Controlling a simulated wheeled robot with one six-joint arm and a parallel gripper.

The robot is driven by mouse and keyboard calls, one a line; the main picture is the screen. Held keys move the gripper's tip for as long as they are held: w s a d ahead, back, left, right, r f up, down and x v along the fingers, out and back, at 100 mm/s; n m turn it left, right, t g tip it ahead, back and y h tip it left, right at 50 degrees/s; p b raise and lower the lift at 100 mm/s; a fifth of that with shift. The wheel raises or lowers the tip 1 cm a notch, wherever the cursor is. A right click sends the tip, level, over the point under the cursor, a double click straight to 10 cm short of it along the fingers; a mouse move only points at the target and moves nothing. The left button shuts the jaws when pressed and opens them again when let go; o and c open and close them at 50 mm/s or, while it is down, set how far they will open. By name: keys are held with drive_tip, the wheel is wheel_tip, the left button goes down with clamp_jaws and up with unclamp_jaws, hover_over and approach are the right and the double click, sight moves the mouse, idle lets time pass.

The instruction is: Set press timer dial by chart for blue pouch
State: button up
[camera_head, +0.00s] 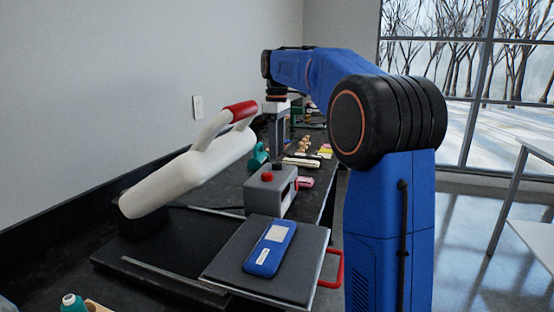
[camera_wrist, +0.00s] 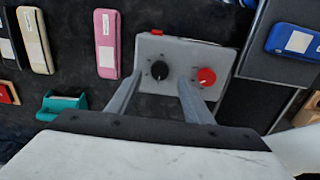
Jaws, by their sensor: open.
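The grey timer box (camera_head: 270,192) stands on the bench beside the press. In the wrist view its top face (camera_wrist: 185,50) carries a black dial with a pale pointer mark (camera_wrist: 159,70) and a red knob (camera_wrist: 206,76). My gripper (camera_wrist: 160,78) is open, its two fingers on either side of the black dial in that view; contact cannot be told. The blue pouch (camera_head: 270,248) with a white label lies on the press's dark pad (camera_head: 228,262); it also shows in the wrist view (camera_wrist: 294,41). I cannot make out a readable chart.
The white press arm (camera_head: 185,170) with a red grip (camera_head: 241,110) is raised left of the box. A red handle (camera_head: 333,268) sticks out from the pad. A pink pouch (camera_wrist: 107,42), a cream pouch (camera_wrist: 35,40) and a teal dispenser (camera_wrist: 62,104) lie near the box.

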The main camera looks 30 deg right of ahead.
sight(277, 163)
drive_tip(key=shift+f, duration=2.15)
drive_tip(key=c, duration=1.1)
